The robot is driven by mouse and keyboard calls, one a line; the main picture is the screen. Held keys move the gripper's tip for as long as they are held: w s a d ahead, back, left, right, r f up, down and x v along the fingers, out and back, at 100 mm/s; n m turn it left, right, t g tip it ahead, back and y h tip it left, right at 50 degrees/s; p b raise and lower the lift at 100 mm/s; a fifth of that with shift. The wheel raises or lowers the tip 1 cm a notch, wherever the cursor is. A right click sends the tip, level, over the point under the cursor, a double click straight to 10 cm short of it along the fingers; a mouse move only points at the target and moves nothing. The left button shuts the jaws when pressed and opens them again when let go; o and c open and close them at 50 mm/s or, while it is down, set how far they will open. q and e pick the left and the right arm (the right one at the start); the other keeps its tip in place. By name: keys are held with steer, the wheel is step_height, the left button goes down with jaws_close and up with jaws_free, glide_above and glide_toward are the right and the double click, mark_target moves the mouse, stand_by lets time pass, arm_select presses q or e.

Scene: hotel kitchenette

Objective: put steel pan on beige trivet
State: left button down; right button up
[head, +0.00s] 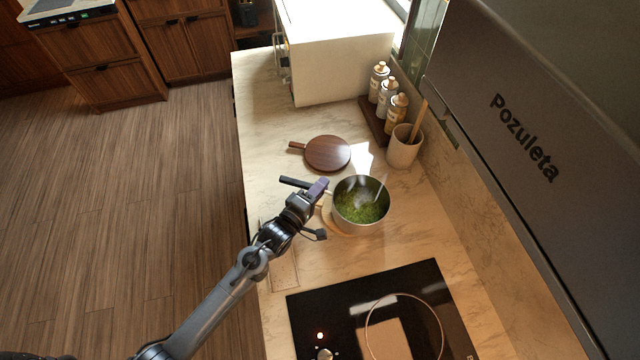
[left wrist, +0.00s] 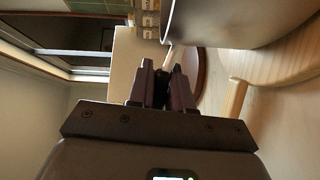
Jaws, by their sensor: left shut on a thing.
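The steel pan (head: 361,219) has green food in it and stands upright over the beige trivet (head: 329,222), covering most of it. The trivet's rim shows at the pan's lower left. Whether the pan touches it or hovers just above, I cannot tell. My left gripper (head: 319,189) is shut on the pan's handle, whose dark end (head: 294,182) sticks out to the left. In the left wrist view, the fingers (left wrist: 162,82) are close together, the pan wall (left wrist: 235,18) is at the upper right, and part of the trivet (left wrist: 236,98) shows below it.
A round brown board (head: 328,153) lies behind the pan. A utensil crock (head: 403,147) and several bottles (head: 387,98) stand along the wall at the back right. A black cooktop (head: 385,310) is in front. The counter right of the pan is clear.

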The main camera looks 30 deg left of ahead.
arm_select(q)
steer(key=shift+w+r, duration=0.1)
steer(key=shift+r, duration=0.05)
steer(key=c, duration=1.4)
jaws_free()
steer(key=shift+f, duration=0.25)
steer(key=o, duration=0.4)
steer(key=shift+c, duration=0.2)
arm_select(e)
steer(key=shift+a, duration=0.1)
